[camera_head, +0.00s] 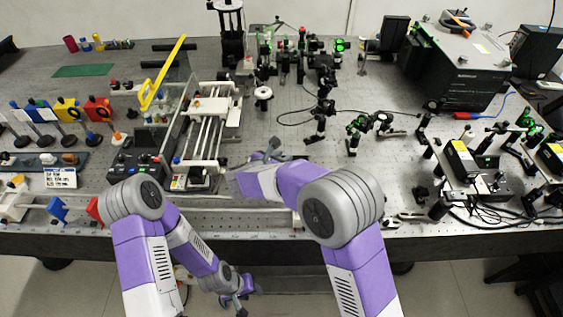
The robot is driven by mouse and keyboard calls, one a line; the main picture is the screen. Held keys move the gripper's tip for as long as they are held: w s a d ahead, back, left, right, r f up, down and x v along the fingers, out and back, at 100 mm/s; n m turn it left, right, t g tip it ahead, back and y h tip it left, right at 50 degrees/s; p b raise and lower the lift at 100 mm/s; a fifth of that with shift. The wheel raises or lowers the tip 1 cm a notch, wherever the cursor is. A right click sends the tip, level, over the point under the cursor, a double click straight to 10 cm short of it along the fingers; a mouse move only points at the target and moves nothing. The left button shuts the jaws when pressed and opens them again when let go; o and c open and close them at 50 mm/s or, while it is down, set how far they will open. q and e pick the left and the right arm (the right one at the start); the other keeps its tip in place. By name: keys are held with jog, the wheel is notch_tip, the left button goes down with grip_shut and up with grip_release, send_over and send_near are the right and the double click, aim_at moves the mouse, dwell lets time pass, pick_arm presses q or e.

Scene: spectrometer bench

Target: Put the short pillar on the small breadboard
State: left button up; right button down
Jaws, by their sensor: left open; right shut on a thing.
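My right gripper (270,151) is over the middle front of the optical table, left of the purple arm's end. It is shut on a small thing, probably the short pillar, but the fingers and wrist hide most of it. I cannot make out its shape or whether it touches the table. My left gripper (241,301) hangs low in front of the table, below its front edge, open and empty. I cannot pick out the small breadboard with certainty among the plates on the table.
Optics mounts with cables (325,110) stand behind right, and a black box (456,65) at the back right.

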jog(key=shift+f, duration=0.35)
jog(key=shift+f, duration=0.2)
jog(key=c, duration=0.9)
grip_release()
jog(key=shift+r, duration=0.1)
jog(key=shift+s+a+r, duration=0.1)
jog(key=shift+r, duration=0.15)
jog(key=p+v, duration=0.2)
jog(key=v, duration=0.9)
jog(key=shift+s, duration=0.35)
jog(key=shift+a, duration=0.15)
